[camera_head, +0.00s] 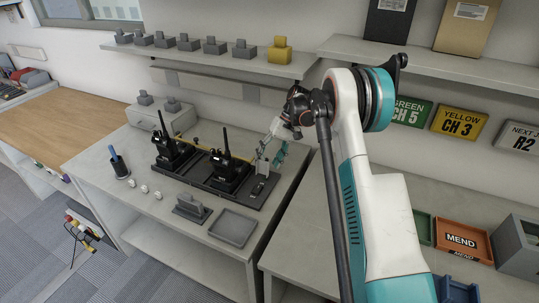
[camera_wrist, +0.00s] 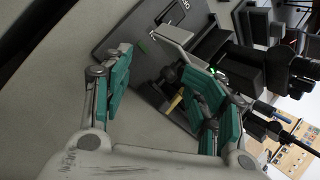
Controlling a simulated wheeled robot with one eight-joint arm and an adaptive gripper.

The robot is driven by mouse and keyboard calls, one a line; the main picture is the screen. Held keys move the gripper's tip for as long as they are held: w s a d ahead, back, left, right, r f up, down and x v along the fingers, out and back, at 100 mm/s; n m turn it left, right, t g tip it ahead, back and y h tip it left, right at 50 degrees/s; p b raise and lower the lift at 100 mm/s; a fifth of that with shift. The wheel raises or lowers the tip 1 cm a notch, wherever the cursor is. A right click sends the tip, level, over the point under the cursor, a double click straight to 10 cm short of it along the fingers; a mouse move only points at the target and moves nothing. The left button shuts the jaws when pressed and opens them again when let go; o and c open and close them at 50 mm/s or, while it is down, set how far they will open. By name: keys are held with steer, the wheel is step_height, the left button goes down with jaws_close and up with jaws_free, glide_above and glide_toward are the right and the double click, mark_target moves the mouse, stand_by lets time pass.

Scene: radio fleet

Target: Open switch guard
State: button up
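My gripper (camera_wrist: 163,92) is open, its two green-padded fingers apart with nothing held between them. In the head view, my gripper (camera_head: 273,150) is above the right end of the dark radio charging base (camera_head: 205,182). A small pale plate, which looks like the switch guard (camera_head: 262,166), stands just below the fingers. In the wrist view, the pale guard-like piece (camera_wrist: 172,34) is beyond the fingertips, near the right finger. I cannot tell its exact angle or whether a finger touches it. The switch is not clearly visible.
Two black radios (camera_head: 228,172) with tall antennas stand in the base, left of my gripper. An empty grey tray (camera_head: 233,228) and a grey block stand (camera_head: 191,208) are in front. A shelf (camera_head: 215,61) with several blocks runs behind.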

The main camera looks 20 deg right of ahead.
steer(key=shift+d+r, duration=0.15)
steer(key=shift+c, duration=0.2)
steer(key=shift+d+r, duration=0.1)
steer(key=shift+r, duration=0.05)
steer(key=w+d, duration=0.3)
steer(key=d, duration=0.9)
steer(key=shift+r, duration=0.3)
